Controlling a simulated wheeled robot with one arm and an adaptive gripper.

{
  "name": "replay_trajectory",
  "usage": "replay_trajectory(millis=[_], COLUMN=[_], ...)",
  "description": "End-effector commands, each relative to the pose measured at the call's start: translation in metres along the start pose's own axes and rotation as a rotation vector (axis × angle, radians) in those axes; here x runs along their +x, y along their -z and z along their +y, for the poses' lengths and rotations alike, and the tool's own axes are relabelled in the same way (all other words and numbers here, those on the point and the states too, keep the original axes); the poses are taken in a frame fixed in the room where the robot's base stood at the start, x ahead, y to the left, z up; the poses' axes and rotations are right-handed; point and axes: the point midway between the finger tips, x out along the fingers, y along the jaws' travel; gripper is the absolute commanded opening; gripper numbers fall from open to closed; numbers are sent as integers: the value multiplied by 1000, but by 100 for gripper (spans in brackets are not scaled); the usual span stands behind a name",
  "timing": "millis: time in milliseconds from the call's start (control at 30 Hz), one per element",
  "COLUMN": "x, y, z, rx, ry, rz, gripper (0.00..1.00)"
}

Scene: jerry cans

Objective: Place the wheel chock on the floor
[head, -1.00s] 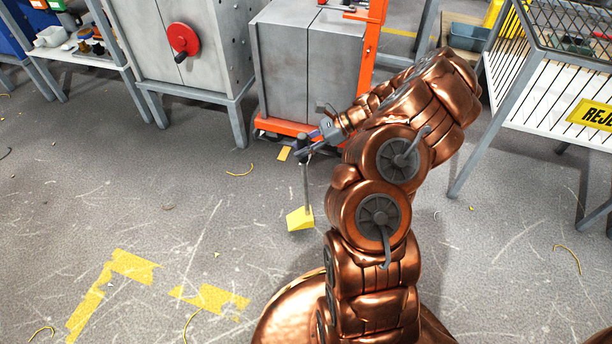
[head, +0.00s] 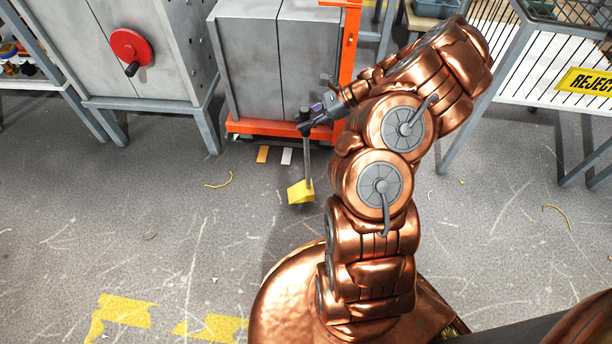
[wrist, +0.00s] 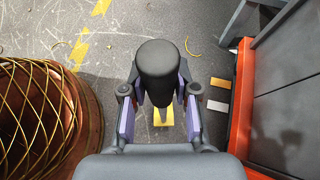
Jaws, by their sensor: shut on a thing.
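The wheel chock (head: 301,191) is a yellow wedge on a long grey handle. My gripper (head: 307,126) is shut on the upper part of that handle, and the wedge hangs below it, close above or at the floor; I cannot tell whether it touches. In the wrist view the handle's dark knob (wrist: 157,68) stands between the two fingers of my gripper (wrist: 154,98). A little of the yellow wedge (wrist: 163,117) shows beneath, mostly hidden by the knob and gripper.
An orange-framed cart (head: 275,127) with a grey metal box (head: 255,65) stands just beyond the gripper. A yellow strip (head: 262,154) and a white strip (head: 286,156) lie before it. A grey cabinet (head: 165,80) stands left, a reject table (head: 540,90) right. Open floor (head: 130,220) lies left.

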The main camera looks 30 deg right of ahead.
Motion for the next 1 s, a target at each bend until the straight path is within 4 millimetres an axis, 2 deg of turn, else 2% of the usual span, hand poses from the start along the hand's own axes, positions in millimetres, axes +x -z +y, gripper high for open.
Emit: replay_trajectory(millis=[500, 800, 1000], x=[-51, -64, -63], y=[33, 44, 46], z=[34, 49, 45], rx=[97, 134, 139], ry=[170, 224, 232], rz=[-23, -27, -26], gripper=[0, 0, 0])
